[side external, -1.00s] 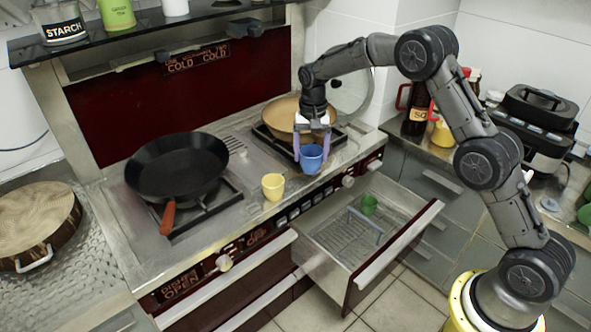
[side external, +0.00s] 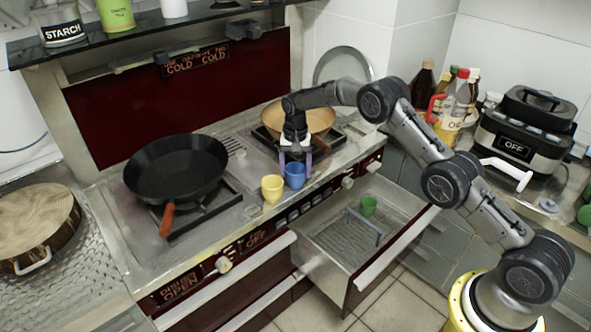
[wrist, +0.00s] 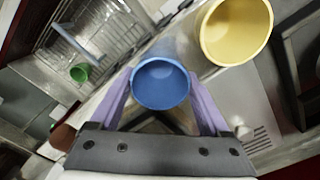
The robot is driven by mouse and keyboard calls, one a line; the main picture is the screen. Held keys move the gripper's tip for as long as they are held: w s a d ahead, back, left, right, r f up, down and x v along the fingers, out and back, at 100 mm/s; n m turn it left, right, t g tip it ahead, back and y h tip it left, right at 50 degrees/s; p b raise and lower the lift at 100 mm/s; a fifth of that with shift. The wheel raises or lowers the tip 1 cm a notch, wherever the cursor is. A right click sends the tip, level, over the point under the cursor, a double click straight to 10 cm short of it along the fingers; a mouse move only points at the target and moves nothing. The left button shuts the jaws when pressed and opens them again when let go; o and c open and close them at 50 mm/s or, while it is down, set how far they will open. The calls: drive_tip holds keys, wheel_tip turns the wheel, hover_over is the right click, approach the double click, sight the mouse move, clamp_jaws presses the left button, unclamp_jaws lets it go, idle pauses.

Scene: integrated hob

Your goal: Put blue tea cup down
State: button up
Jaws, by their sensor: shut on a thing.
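The blue tea cup (side external: 295,175) is upright at the front of the hob, just right of a yellow cup (side external: 272,188). My gripper (side external: 296,160) is shut on the blue cup from above. In the wrist view the blue cup (wrist: 160,86) sits between the two purple fingers (wrist: 160,105), its open rim facing the camera. The yellow cup (wrist: 236,28) is close beside it there. Whether the blue cup's base touches the hob surface cannot be told.
A black frying pan (side external: 177,168) stands on the left burner and a tan pan (side external: 300,118) on the back right one. An open drawer (side external: 340,241) below holds a green cup (side external: 369,205). A spatula (side external: 234,146) lies between the pans.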

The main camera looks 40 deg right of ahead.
drive_tip(key=shift+f, duration=0.1)
drive_tip(key=o, duration=1.4)
drive_tip(key=shift+c, duration=0.2)
